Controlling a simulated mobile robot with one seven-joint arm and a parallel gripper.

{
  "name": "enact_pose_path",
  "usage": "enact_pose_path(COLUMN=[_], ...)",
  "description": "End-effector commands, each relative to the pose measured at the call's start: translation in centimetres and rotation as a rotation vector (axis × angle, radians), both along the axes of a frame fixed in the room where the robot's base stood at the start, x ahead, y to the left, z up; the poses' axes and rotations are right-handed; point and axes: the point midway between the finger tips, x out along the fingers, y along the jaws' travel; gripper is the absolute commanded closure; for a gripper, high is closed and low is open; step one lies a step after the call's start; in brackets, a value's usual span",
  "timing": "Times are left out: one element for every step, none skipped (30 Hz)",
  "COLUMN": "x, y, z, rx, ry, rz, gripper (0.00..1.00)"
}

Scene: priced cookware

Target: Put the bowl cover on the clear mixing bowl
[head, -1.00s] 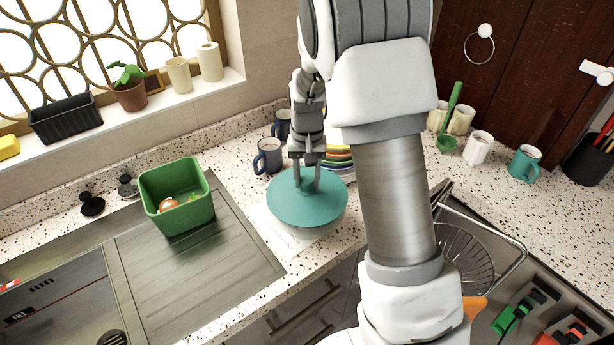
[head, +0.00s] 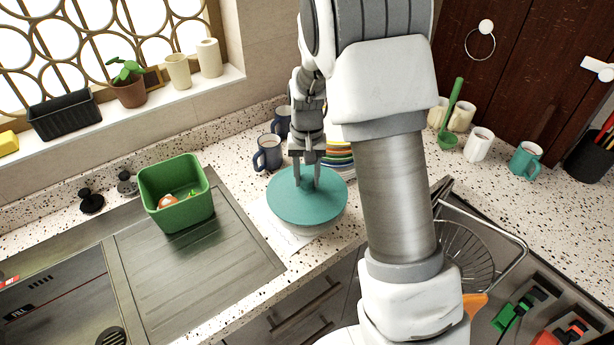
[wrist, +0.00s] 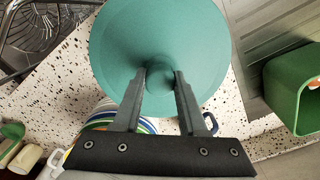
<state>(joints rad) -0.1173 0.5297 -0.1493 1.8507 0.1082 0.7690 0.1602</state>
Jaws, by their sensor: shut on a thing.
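The bowl cover (head: 290,207) is a round teal disc with a small knob in the middle. It lies over the top of the clear mixing bowl (head: 318,229), of which only the near side shows below the cover's rim. The cover looks about level and at the bowl's rim; I cannot tell whether it touches all round. My gripper (head: 306,184) points down from above, its fingers shut on the cover's knob. In the wrist view the cover (wrist: 125,45) fills the upper middle and hides the bowl, with my gripper's fingertips (wrist: 161,76) on either side of the knob.
A green bin (head: 180,215) with a few things inside stands left on the drainer. Dark mugs (head: 268,155) and a stack of coloured plates (head: 340,155) stand close behind the bowl. A wire dish rack (head: 465,255) is at the right. The counter's front edge is near the bowl.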

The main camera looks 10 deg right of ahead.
Motion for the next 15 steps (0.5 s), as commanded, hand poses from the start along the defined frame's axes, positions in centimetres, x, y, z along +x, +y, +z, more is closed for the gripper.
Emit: enact_pose_path(x=[0.0,0.0,0.0,0.0,0.0,0.0,0.0,0.0,0.0,0.0,0.0,0.0,0.0,0.0,0.0], y=[0.0,0.0,0.0,0.0,0.0,0.0,0.0,0.0,0.0,0.0,0.0,0.0,0.0,0.0,0.0], z=[0.0,-0.1,-0.2,-0.3,-0.4,-0.6,-0.8,-0.9,-1.2,-1.3,-1.5,-1.7,-1.8,-1.9,-2.0], rx=[0.000,0.000,0.000,0.000,0.000,0.000,0.000,0.000,0.000,0.000,0.000,0.000,0.000,0.000,0.000], ry=[0.000,0.000,0.000,0.000,0.000,0.000,0.000,0.000,0.000,0.000,0.000,0.000,0.000,0.000,0.000], rz=[0.000,0.000,0.000,0.000,0.000,0.000,0.000,0.000,0.000,0.000,0.000,0.000,0.000,0.000,0.000], gripper=[1.00,1.00,1.00,1.00,1.00,1.00,1.00,1.00,1.00,1.00,1.00,1.00,1.00,1.00,1.00])
